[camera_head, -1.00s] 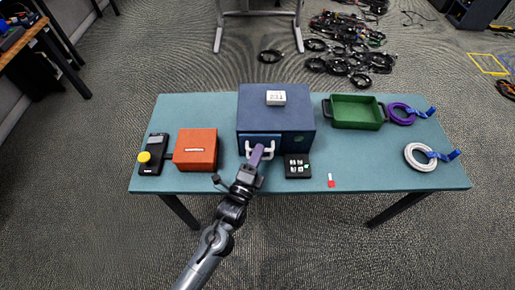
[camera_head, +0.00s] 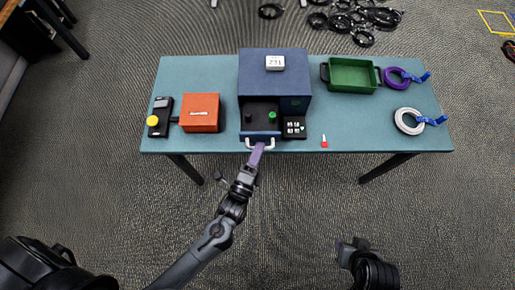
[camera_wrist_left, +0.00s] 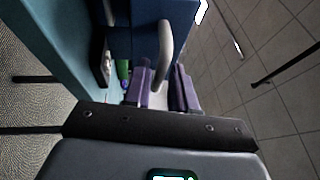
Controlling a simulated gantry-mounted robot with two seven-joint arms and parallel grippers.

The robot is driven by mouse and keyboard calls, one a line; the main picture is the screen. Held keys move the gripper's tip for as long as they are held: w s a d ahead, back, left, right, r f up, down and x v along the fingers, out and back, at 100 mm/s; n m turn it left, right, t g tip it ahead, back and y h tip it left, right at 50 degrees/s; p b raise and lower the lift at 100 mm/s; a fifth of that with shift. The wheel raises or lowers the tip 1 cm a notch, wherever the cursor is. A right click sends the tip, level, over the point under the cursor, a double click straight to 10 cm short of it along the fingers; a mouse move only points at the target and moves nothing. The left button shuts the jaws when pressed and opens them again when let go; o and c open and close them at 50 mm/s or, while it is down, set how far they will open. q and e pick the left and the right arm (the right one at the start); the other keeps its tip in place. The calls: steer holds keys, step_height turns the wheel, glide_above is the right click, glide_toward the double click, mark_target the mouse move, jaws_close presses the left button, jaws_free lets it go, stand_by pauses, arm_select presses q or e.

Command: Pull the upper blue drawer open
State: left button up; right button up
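The blue cabinet (camera_head: 290,85) stands at the back middle of the table. Its blue drawer (camera_head: 260,134) is pulled out towards me, showing a dark interior with a small green item (camera_head: 272,115) inside. The drawer's pale handle (camera_head: 262,147) is at the front; it also shows in the left wrist view (camera_wrist_left: 166,45). My left gripper (camera_head: 257,153) is at the handle, its purple fingers (camera_wrist_left: 163,88) on either side of the bar and closed on it. My right gripper (camera_head: 352,243) is low in front of the table, away from the cabinet; its finger gap is unclear.
A red box (camera_head: 200,112) and a black device with a yellow button (camera_head: 153,121) are on the left. A black keypad block (camera_head: 294,128) is right of the drawer. A green tray (camera_head: 352,75), purple coil (camera_head: 397,78) and white coil (camera_head: 406,121) are on the right.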

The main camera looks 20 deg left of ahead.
arm_select(q)
steer(key=shift+o, duration=0.8)
steer(key=shift+s, duration=0.15)
steer(key=s+f+p, duration=0.1)
steer(key=s, duration=0.9)
steer(key=shift+s+f, duration=0.25)
steer(key=shift+f, duration=0.1)
steer(key=shift+w, duration=0.1)
